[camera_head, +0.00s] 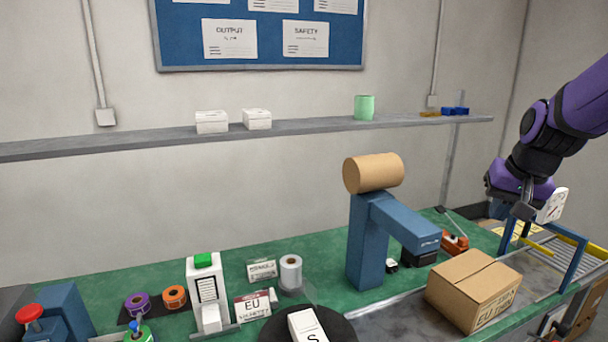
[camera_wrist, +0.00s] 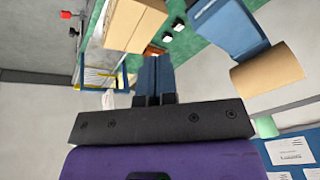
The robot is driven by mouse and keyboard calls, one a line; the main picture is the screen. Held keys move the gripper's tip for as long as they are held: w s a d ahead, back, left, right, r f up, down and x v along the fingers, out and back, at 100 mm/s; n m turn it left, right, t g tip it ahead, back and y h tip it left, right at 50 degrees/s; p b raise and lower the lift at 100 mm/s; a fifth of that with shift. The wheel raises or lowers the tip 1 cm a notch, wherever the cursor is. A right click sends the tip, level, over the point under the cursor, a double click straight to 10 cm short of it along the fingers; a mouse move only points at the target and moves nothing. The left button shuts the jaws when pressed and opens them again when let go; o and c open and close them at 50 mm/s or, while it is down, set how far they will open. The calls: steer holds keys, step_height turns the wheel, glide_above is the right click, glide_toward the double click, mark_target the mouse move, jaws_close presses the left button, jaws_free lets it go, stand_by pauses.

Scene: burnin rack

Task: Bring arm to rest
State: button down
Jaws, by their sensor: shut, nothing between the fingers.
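My arm reaches in from the right in the head view, purple and black, and its gripper (camera_head: 527,200) hangs above the right end of the bench. In the wrist view my gripper (camera_wrist: 156,62) shows two dark fingers lying side by side with no gap. Nothing is between them. The gripper is apart from the cardboard box and the bench. In the head view a white object with red marks stands right beside the fingers, and I cannot tell whether it touches them.
A cardboard box (camera_head: 474,289) stands below and left of the gripper. A blue stand with a brown roll (camera_head: 373,173) is farther left. A blue and yellow frame (camera_head: 560,252) stands close under the gripper. A shelf (camera_head: 310,131) runs along the wall.

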steer(key=s+a+r+n, duration=0.2)
steer(key=s+a+r, duration=0.1)
steer(key=s, duration=0.7)
steer(key=s+a+r+n+t, duration=0.1)
steer(key=s+a+r+n, duration=0.1)
steer(key=s, duration=0.8)
steer(key=shift+s+a+r, duration=0.3)
steer(key=shift+a+r, duration=0.25)
steer(key=shift+a, duration=0.3)
